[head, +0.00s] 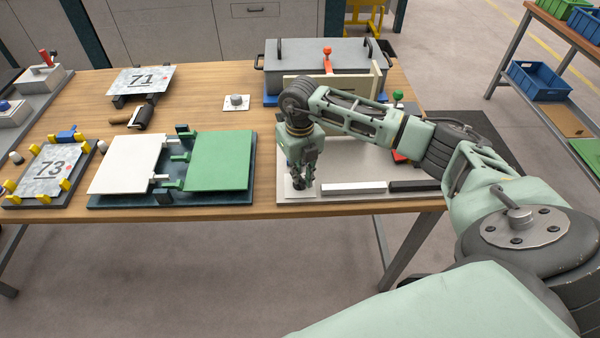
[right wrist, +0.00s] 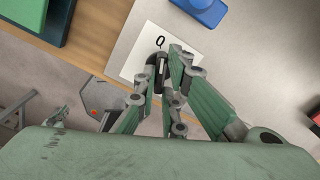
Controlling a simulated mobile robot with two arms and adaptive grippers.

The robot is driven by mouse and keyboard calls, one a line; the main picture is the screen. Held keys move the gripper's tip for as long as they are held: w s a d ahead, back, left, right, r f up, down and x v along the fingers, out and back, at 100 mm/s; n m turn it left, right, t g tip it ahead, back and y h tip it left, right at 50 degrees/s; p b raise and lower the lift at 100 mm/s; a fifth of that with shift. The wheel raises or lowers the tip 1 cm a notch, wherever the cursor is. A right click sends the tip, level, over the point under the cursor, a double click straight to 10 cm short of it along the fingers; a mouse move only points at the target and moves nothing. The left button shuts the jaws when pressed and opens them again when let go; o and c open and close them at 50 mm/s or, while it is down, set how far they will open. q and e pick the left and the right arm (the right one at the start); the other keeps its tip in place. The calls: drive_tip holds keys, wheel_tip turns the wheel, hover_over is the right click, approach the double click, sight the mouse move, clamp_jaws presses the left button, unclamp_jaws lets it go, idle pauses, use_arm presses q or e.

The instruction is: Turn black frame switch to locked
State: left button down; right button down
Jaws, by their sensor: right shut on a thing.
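My right gripper (head: 300,182) reaches down over the front left corner of the light grey panel (head: 350,160) on the table. In the right wrist view the gripper (right wrist: 164,72) is shut on a small black switch knob (right wrist: 155,62). The fingers hide part of the knob and of the plate, so other markings and the exact knob angle cannot be told. In the head view the white plate (head: 291,186) shows beside the fingers. My left gripper is not in view.
A white bar (head: 352,188) and a black bar (head: 413,186) lie along the panel's front edge. A base with a white plate (head: 127,163) and a green plate (head: 219,160) stands to the left. A grey lidded box (head: 285,58) stands behind my right arm.

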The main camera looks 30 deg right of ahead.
drive_tip(key=m, duration=0.5)
drive_tip(key=shift+b, duration=0.4)
drive_tip(key=m, duration=0.5)
drive_tip(key=shift+m, duration=0.4)
drive_tip(key=c, duration=1.8)
unclamp_jaws()
drive_tip(key=shift+c, duration=0.2)
wheel_tip(320, 180, up, 12)
